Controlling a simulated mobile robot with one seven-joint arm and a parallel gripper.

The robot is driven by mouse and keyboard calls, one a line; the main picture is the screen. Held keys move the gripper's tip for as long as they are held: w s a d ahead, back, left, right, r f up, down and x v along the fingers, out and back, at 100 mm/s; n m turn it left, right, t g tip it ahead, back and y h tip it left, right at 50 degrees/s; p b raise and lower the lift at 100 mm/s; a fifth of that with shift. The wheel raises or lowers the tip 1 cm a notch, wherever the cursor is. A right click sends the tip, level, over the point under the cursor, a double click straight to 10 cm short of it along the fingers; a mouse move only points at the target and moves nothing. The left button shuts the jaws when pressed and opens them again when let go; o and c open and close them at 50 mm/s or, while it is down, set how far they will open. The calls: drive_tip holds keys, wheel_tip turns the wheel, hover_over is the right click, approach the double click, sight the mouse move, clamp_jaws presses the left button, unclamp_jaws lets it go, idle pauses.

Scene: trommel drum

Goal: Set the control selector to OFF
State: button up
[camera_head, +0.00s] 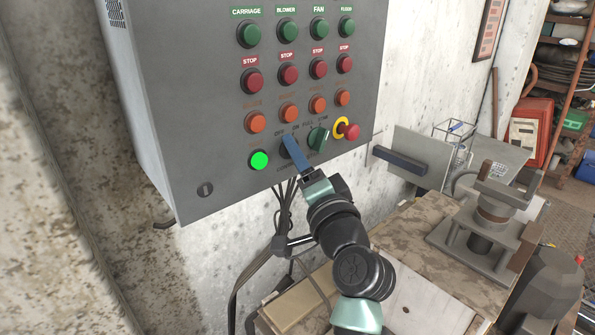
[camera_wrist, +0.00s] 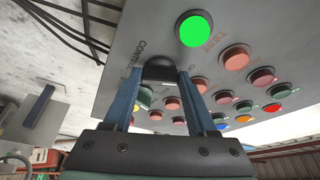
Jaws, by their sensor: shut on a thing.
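The grey control panel (camera_head: 200,110) hangs on the wall. Its control selector is a black knob (camera_wrist: 159,70) beside the printed word CONTROL in the wrist view. In the head view the knob (camera_head: 284,153) is mostly covered by my fingers, below the small OFF and ON labels (camera_head: 287,130). My gripper (camera_head: 290,142) reaches up from the lower right with its blue fingers at the knob. In the wrist view the two fingers (camera_wrist: 160,78) stand on either side of the knob, shut on it. Which label the knob points to cannot be told.
A lit green lamp (camera_head: 259,160) is left of the knob. A green selector (camera_head: 318,138) and a red emergency button (camera_head: 350,131) are close on the right. Rows of buttons sit above. Cables (camera_head: 283,200) hang below, and a workbench (camera_head: 420,250) stands at lower right.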

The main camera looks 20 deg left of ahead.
idle(0.4)
drive_tip(key=o, duration=1.4)
drive_tip(key=shift+c, duration=0.2)
drive_tip(key=shift+s+d, duration=0.1)
drive_tip(key=v, duration=1.2)
drive_tip(key=shift+s+d+f+b, duration=0.2)
drive_tip(key=shift+s+b, duration=0.1)
